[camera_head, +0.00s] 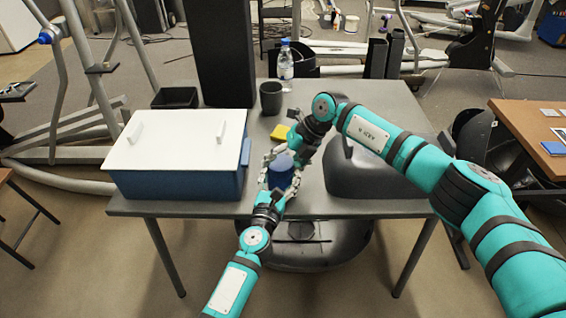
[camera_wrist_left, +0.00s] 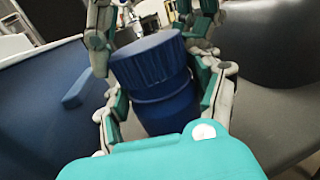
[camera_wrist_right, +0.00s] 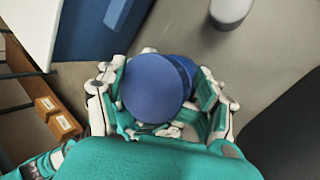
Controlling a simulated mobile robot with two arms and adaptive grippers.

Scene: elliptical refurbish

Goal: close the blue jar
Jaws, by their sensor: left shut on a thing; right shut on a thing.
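The blue jar (camera_head: 280,179) stands at the table's front edge, right of the white-lidded box. Its body (camera_wrist_left: 166,108) sits between the fingers of my left gripper (camera_head: 279,186), which is shut on it. My right gripper (camera_head: 284,156) reaches down from above and is shut on the round blue lid (camera_wrist_right: 153,88). In the left wrist view the ribbed lid (camera_wrist_left: 148,58) is over the jar's mouth and looks slightly tilted. Whether it is fully seated cannot be told. The jar's base is hidden in the wrist views.
A blue box with a white lid (camera_head: 175,152) is close on the left. A large dark rounded object (camera_head: 372,172) is at right, under my right arm.

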